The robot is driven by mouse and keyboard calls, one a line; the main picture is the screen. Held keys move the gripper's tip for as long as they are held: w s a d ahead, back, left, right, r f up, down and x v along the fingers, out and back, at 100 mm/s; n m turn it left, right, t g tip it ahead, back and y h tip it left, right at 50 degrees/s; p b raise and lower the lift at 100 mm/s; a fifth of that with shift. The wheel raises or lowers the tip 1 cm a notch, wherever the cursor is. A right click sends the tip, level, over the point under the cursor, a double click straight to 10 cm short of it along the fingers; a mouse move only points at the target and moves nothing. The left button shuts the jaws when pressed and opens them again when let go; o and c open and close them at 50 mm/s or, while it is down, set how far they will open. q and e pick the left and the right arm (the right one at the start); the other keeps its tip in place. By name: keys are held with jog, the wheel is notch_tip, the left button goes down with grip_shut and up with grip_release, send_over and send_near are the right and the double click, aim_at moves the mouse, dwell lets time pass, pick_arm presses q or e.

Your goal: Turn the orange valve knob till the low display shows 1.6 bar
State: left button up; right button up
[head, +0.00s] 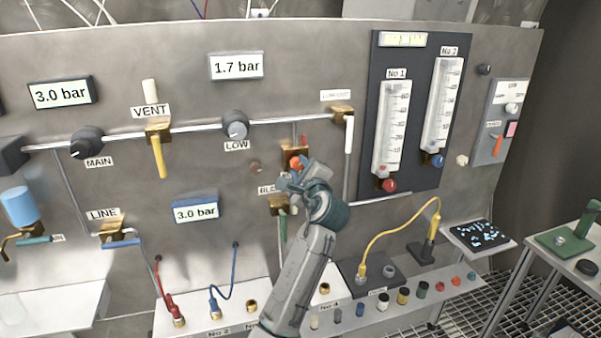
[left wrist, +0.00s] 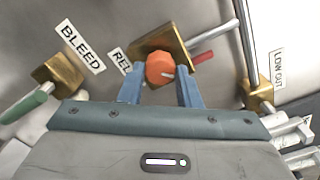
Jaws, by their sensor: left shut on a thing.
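The orange valve knob (left wrist: 160,69) sits on a brass block (left wrist: 165,42) on the steel panel. In the left wrist view, the two blue fingers of my left gripper (left wrist: 160,84) stand on either side of the knob and are shut on it. In the head view, the knob (head: 295,162) shows just past my left gripper (head: 290,175), which partly hides it and its label. The low display (head: 236,66) at the top of the panel, above the LOW knob (head: 235,125), reads 1.7 bar. My right gripper is in neither view.
A brass bleed valve (head: 279,205) with a green handle is close below my left gripper. The LOW OUT fitting (head: 342,110) is to the right. A shelf with red and blue hoses (head: 222,300) lies below. Two flow meters (head: 391,125) stand on the right.

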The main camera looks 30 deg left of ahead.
pick_arm(q)
jog(key=shift+n+b, duration=0.3)
jog(key=shift+n, duration=0.6)
jog(key=o, duration=1)
jog(key=shift+c, duration=0.2)
jog(key=b+v, duration=0.4)
jog(key=v, duration=0.7)
jog(key=shift+w+f, duration=0.1)
jog(key=shift+w, duration=0.05)
